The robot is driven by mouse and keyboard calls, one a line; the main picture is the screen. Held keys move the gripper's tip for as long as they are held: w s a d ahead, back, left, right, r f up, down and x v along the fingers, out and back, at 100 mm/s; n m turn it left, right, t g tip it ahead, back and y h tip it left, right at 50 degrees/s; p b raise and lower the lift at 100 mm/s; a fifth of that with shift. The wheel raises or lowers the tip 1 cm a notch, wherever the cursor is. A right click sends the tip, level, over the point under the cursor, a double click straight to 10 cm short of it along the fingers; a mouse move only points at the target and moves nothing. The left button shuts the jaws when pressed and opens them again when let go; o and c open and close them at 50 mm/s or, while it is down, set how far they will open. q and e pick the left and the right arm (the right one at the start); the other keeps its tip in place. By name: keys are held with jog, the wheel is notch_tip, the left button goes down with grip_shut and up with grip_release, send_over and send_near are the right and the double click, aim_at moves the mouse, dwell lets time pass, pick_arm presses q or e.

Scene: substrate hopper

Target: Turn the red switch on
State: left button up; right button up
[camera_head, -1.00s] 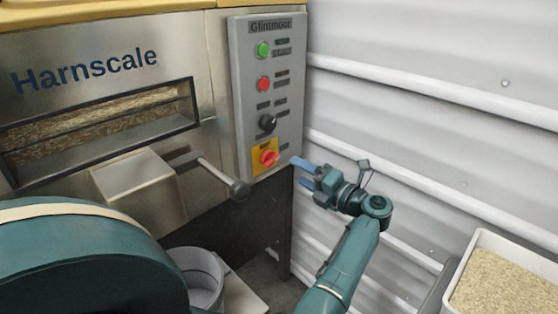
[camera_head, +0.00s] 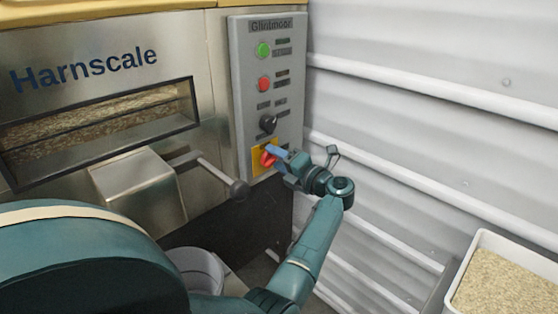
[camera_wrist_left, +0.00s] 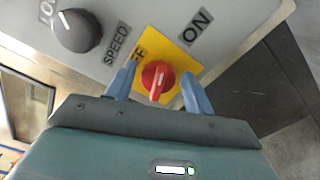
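The red switch (camera_head: 266,160) is a rotary knob on a yellow plate, low on the grey control panel (camera_head: 243,100). My left gripper (camera_head: 276,155) is at the switch. In the wrist view its blue fingers (camera_wrist_left: 156,82) are apart, one on each side of the knob, with small gaps. My right gripper is not in view.
Above the switch are a black speed knob (camera_head: 267,122), a red button (camera_head: 264,84) and a green button (camera_head: 264,50). A lever with a ball end (camera_head: 239,188) sticks out left of the panel. A bin of grain (camera_head: 500,285) stands at the lower right.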

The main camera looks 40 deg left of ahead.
pick_arm(q)
jog(key=c, duration=0.7)
pick_arm(e)
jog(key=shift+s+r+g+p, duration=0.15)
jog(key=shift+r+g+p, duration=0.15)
jog(key=shift+p, duration=0.35)
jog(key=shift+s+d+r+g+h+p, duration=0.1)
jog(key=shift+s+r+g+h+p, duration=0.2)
jog(key=shift+p, duration=0.35)
pick_arm(q)
jog(key=m+p, duration=0.1)
jog(key=m, duration=0.3)
jog(key=shift+p, duration=0.4)
jog(key=shift+f+m, duration=0.25)
jog(key=shift+m, duration=0.15)
jog(key=o, duration=0.9)
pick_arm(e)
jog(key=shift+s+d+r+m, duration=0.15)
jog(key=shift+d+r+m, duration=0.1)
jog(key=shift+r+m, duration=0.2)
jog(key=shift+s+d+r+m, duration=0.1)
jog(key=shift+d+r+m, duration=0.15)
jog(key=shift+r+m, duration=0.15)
pick_arm(q)
jog(key=shift+o, duration=0.2)
jog(key=shift+d, duration=0.1)
jog(key=s+d, duration=0.1)
jog(key=d, duration=1.2)
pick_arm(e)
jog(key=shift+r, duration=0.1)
